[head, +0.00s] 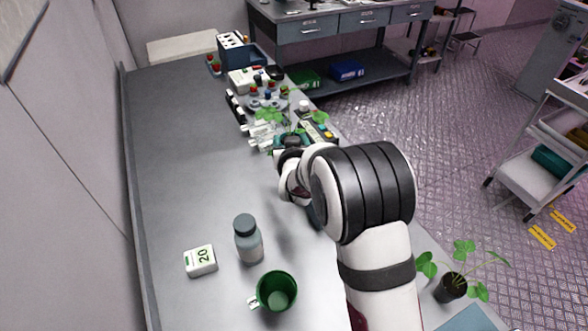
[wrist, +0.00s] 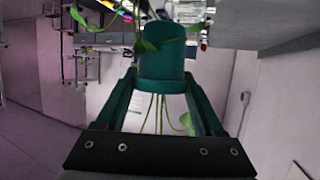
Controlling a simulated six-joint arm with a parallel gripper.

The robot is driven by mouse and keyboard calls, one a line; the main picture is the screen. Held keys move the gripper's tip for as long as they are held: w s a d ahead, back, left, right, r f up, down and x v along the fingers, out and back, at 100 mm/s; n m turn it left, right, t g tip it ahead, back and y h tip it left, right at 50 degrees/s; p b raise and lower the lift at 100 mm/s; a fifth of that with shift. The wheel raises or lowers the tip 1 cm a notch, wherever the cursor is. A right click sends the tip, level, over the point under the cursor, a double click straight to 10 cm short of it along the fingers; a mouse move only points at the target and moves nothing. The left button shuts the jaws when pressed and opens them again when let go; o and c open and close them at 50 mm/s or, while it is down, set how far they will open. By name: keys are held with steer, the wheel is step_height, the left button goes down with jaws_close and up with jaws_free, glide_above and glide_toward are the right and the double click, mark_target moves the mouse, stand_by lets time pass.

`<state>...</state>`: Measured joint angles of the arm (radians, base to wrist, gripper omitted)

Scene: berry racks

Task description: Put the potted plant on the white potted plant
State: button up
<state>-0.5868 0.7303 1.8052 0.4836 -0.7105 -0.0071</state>
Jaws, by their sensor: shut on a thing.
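My gripper (wrist: 163,78) is shut on a dark green pot (wrist: 163,50) in the wrist view, with a finger on each side. Green leaves (wrist: 145,44) show around the pot, and thin stems (wrist: 160,108) show between the fingers. I cannot tell which leaves belong to the held plant. In the head view, my gripper is mostly hidden behind my arm, over the far right part of the bench, close to green leaves (head: 270,115). Another plant in a dark pot (head: 451,287) stands at the lower right. I cannot clearly pick out a white pot.
The long grey bench (head: 175,150) is clear along its left and middle. A grey bottle (head: 249,242), a white timer reading 20 (head: 201,261) and a green mug (head: 277,291) stand at the near end. Several small labware items (head: 262,98) crowd the far right edge beyond my gripper.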

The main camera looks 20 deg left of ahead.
steer(key=w+d+r+m+h, duration=0.1)
steer(key=d+r+m+h, duration=0.15)
steer(key=d, duration=0.45)
steer(key=w+d+r+m+h, duration=0.2)
steer(key=d+h, duration=0.1)
steer(key=d, duration=0.4)
steer(key=shift+t, duration=0.4)
steer(key=shift+w+a+f, duration=0.2)
steer(key=shift+a+f, duration=2.6)
steer(key=shift+f, duration=0.05)
steer(key=shift+w+a+f, duration=0.15)
steer(key=shift+a+f, duration=2.65)
steer(key=shift+f, duration=0.1)
